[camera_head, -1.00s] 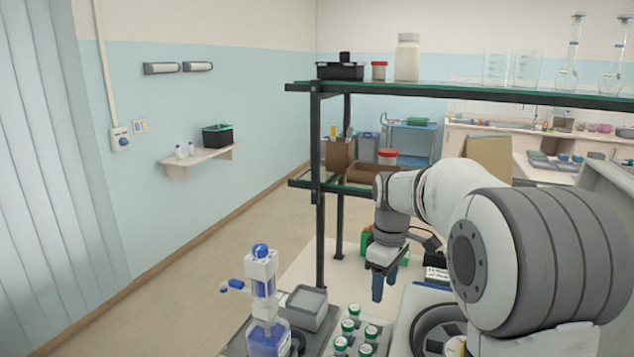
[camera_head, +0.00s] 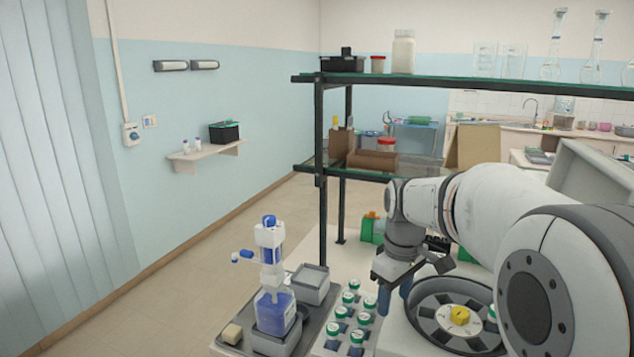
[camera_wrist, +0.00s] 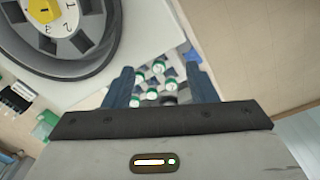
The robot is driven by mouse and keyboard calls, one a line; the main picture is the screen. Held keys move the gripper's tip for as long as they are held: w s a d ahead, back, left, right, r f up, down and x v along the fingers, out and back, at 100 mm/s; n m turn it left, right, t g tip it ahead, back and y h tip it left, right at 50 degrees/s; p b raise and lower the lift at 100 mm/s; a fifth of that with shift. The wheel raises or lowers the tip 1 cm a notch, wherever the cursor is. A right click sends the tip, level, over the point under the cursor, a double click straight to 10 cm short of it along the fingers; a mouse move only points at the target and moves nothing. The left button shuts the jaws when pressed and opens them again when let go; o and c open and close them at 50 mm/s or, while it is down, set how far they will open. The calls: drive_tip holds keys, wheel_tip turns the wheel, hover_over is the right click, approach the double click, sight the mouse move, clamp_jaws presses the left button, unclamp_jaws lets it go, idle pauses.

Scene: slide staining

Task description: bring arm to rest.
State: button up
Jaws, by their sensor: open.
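My gripper (camera_head: 394,298) points down with its two blue fingers apart and nothing between them. The carousel (camera_wrist: 99,50) is at the upper left there.
A blue-liquid dispenser bottle (camera_head: 273,308) and a grey box (camera_head: 311,285) stand on a tray left of the rack. A dark-framed shelf (camera_head: 440,84) with glassware and jars rises behind. Open floor lies to the left.

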drive_tip(key=s+f+m+t+b, duration=0.1)
drive_tip(key=s+f+m+b, duration=0.2)
drive_tip(key=s+f, duration=0.3)
drive_tip(key=s+f+m+t+b, duration=0.1)
drive_tip(key=s+f+m+b, duration=0.3)
drive_tip(key=s, duration=0.9)
drive_tip(key=shift+f+m, duration=0.6)
drive_tip(key=shift+f, duration=0.3)
